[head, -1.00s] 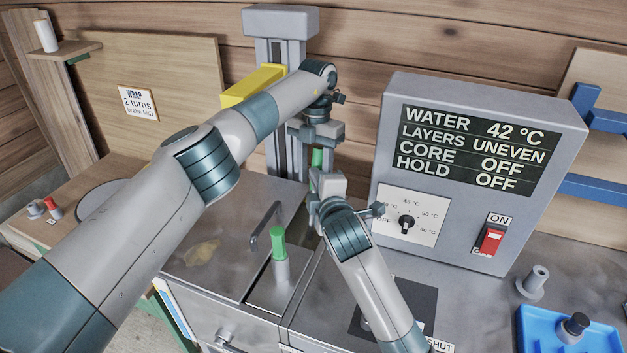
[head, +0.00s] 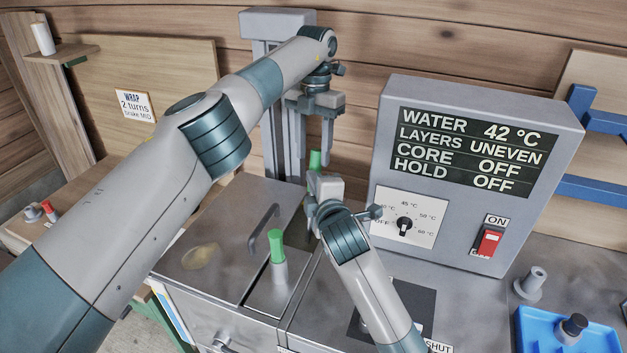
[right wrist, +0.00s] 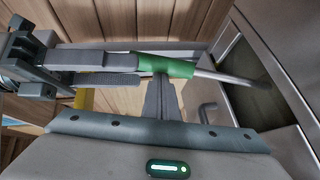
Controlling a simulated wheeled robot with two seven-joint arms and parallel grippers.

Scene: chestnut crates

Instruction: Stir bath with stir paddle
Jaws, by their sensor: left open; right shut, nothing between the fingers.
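The stir paddle's green handle (head: 315,161) stands at the back of the bath, just beyond my right gripper (head: 319,180). In the right wrist view the handle (right wrist: 165,66) continues into a thin metal rod that runs toward the dark bath opening (right wrist: 250,72). My right gripper is shut and empty, its fingers (right wrist: 161,98) pointing at the handle; whether they touch it I cannot tell. My left gripper (head: 315,138) is open above the handle, fingers down. In the right wrist view its fingers (right wrist: 105,68) reach close to the handle's end.
A second green handle (head: 277,246) rises from a grey holder beside a bent lid handle (head: 263,228). The control box (head: 388,150) stands to the right, reading water 42 °C, layers uneven. A grey column (head: 280,30) rises behind. A blue tray (head: 528,335) is at front right.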

